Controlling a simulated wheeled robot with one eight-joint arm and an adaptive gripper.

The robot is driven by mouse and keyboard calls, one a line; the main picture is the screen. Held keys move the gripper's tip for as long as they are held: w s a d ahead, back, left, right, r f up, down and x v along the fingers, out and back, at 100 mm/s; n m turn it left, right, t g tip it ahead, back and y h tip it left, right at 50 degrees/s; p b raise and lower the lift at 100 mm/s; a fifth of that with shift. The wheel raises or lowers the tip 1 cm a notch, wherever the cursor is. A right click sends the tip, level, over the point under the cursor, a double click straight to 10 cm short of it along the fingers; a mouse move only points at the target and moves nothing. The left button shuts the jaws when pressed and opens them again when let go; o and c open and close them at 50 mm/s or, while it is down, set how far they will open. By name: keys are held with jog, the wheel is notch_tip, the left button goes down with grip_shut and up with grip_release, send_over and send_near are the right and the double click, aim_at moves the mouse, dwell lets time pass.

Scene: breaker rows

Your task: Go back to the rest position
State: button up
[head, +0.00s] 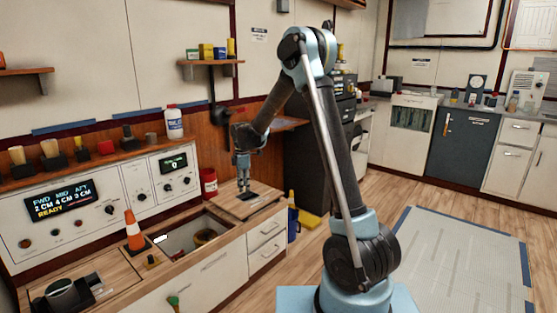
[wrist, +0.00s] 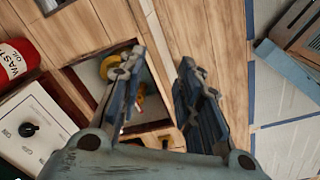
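My gripper (head: 243,182) hangs from my raised, bent arm, pointing down over the right end of the wooden counter (head: 263,200). In the head view it is above a small dark plate (head: 247,197); whether it touches the plate I cannot tell. In the wrist view the two fingers of my gripper (wrist: 158,72) stand apart with nothing between them. The gap shows wooden planks and part of a recess (wrist: 105,68) in the counter.
A grey control panel (head: 75,208) with lit displays stands along the counter's back. An orange cone (head: 134,230) stands left of the sunken sink (head: 185,240). A red waste container (head: 209,182) is just left of my gripper. The floor mat (head: 455,260) at right is clear.

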jog(key=s+d+r+m+t, duration=0.1)
jog(key=s+d+r+m, duration=0.4)
jog(key=s+d+r, duration=0.45)
jog(key=s+d+r+m, duration=0.45)
jog(key=s+d, duration=0.25)
jog(key=d, duration=0.6)
jog(key=s+d+f+m, duration=0.3)
jog(key=s+d, duration=0.1)
jog(key=s, duration=0.4)
jog(key=s+d+f+m, duration=0.3)
jog(key=s+d+m, duration=0.1)
jog(key=s, duration=0.3)
jog(key=s+d+f+m, duration=0.3)
jog(key=s+d+m, duration=0.1)
jog(key=s, duration=0.4)
jog(key=shift+s+d+t, duration=0.25)
jog(key=shift+s+t, duration=0.05)
jog(key=shift+t, duration=0.1)
jog(key=shift+a, duration=0.15)
